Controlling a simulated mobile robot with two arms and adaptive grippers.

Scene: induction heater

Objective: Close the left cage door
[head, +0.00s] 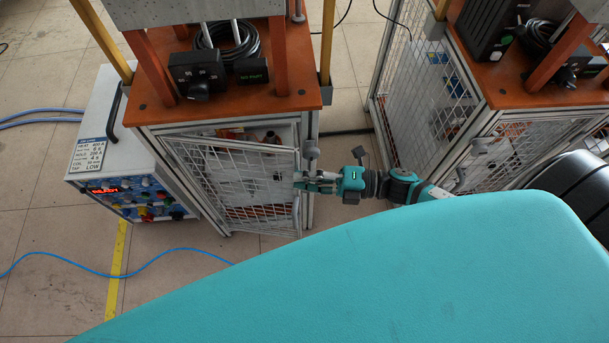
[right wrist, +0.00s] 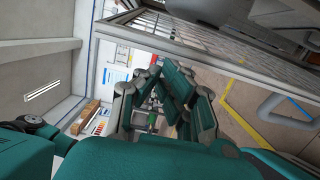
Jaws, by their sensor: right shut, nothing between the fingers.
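The left cage door (head: 250,187) is a grey-framed wire mesh panel on the front of the left cabinet. It stands partly open, its right edge swung out from the frame, and the inside shows above it. My right gripper (head: 303,181) is at the door's right edge, shut and empty; I cannot tell whether it touches the door. In the right wrist view the gripper's teal fingers (right wrist: 168,95) are in the middle, and a mesh panel (right wrist: 215,48) runs across the upper right. My left gripper is not in view.
A control box with a red display (head: 104,189) stands left of the cabinet. The orange cabinet top (head: 240,103) carries a black device and cable. A second caged cabinet (head: 520,150) stands at right. A blue cable (head: 130,257) lies on the floor. My teal body covers the lower foreground.

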